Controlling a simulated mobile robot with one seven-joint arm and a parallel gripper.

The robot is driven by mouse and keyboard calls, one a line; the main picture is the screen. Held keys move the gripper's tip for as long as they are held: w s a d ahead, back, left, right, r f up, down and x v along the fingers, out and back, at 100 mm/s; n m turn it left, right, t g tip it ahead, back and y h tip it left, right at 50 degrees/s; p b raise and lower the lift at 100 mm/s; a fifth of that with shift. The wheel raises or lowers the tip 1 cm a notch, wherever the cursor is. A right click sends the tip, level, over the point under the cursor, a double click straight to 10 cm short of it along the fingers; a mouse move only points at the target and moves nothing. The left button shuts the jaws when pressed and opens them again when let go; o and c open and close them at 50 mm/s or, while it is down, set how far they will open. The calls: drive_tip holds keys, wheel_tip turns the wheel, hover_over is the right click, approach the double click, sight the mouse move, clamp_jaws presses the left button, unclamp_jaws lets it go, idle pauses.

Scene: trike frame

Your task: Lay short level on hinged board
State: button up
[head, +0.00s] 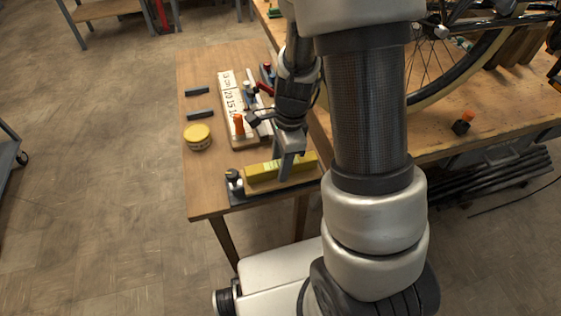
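A short yellow level (262,173) lies lengthwise over a wooden board (262,184) at the front edge of the small table. The board sits on a dark base (239,198) with dark knobs at its left end. I take this to be the hinged board; no hinge shows clearly. My gripper (284,165) points down over the middle of the level, one finger in front of it and the other seemingly behind. Whether the fingers press on the level, and whether it rests fully on the board, I cannot tell. My arm hides the area to the right.
A yellow round tin (197,137) and two dark bars (199,103) lie on the left of the table (205,177). A board with white number plates (230,98) and an orange-topped item (239,124) stand behind my gripper. A workbench (440,120) with a wheel is at right.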

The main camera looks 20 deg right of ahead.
drive_tip(key=shift+o, duration=0.5)
drive_tip(key=shift+r, duration=0.1)
wheel_tip(320, 180, up, 17)
drive_tip(key=d+p, duration=0.2)
drive_tip(key=p, duration=0.3)
